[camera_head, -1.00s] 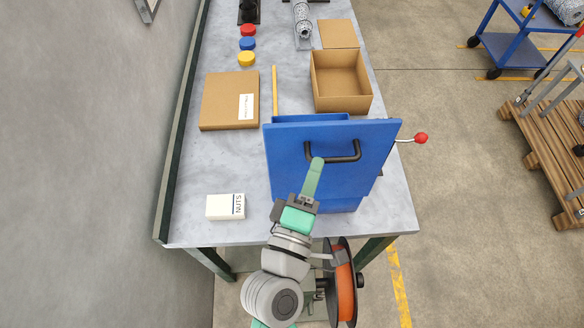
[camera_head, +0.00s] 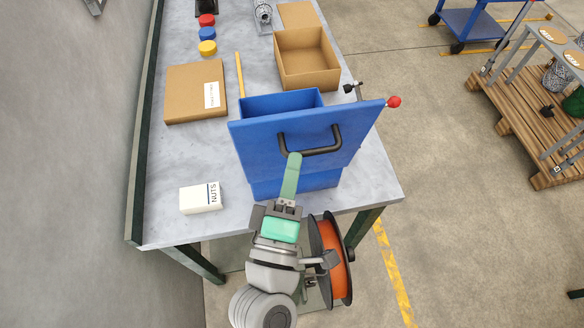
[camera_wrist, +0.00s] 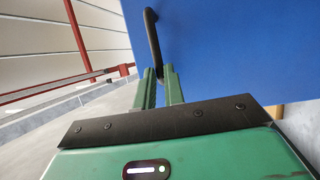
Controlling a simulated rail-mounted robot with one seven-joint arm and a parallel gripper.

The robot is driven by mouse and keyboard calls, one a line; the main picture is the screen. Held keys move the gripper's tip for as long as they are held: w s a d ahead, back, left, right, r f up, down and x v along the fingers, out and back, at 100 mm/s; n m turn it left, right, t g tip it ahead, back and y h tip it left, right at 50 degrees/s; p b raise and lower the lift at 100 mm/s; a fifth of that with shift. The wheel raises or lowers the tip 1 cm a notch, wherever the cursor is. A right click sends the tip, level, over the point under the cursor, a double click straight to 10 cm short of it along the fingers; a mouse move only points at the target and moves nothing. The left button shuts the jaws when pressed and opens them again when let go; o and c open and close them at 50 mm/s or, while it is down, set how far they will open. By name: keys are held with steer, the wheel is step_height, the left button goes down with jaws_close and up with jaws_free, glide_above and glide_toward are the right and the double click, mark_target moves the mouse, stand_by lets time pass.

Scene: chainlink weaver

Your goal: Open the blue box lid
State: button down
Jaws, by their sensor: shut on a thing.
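The blue box (camera_head: 318,181) stands at the near end of the grey bench. Its blue lid (camera_head: 258,148) is raised and tilted towards me, and part of the box opening shows behind it. The lid also fills the upper right of the wrist view (camera_wrist: 240,50). A dark handle (camera_head: 325,151) is fixed to the lid's face and also shows in the wrist view (camera_wrist: 152,35). My gripper (camera_head: 293,158) is shut on the handle near its left end. In the wrist view, its green fingers (camera_wrist: 159,74) close around the handle's lower end. The box's inner floor is hidden.
A red-knobbed lever (camera_head: 393,102) sticks out right of the lid. A white NUTS box (camera_head: 200,198) lies left on the bench (camera_head: 170,150). An open carton (camera_head: 307,80) and flat brown box (camera_head: 185,105) stand behind. An orange spool (camera_head: 335,262) sits beside my arm.

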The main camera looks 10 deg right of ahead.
steer(key=c, duration=1.5)
jaws_free()
steer(key=shift+f, duration=0.4)
steer(key=shift+r, duration=0.1)
steer(key=b+v, duration=0.2)
steer(key=v, duration=0.5)
steer(key=shift+s+a, duration=0.2)
steer(key=shift+s, duration=0.1)
